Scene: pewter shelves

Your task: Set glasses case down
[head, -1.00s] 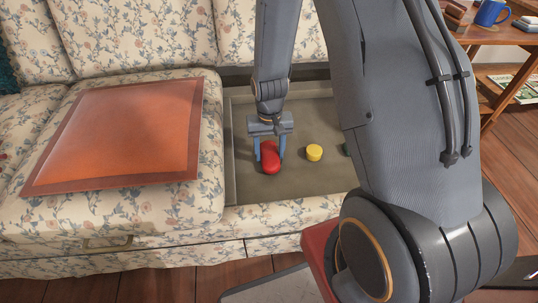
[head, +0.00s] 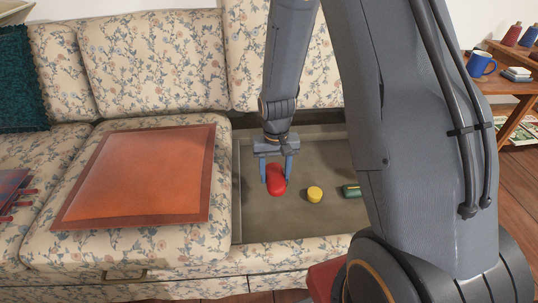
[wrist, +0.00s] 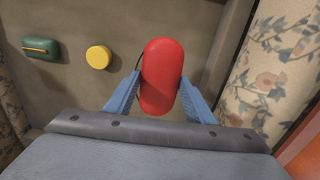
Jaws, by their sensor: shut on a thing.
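My gripper (head: 276,171) is shut on a rounded red glasses case (head: 276,180), one blue finger on each side. In the wrist view the red case (wrist: 161,76) stands lengthwise between the fingertips (wrist: 160,95). It is inside or just over the open grey compartment (head: 262,222) in the sofa seat, left of a yellow round tin (head: 314,194). I cannot tell whether the case touches the compartment floor.
A dark green case (head: 351,191) with a gold bar lies right of the yellow tin. Bare floor shows around the small items. A wooden side table (head: 515,85) stands at the right.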

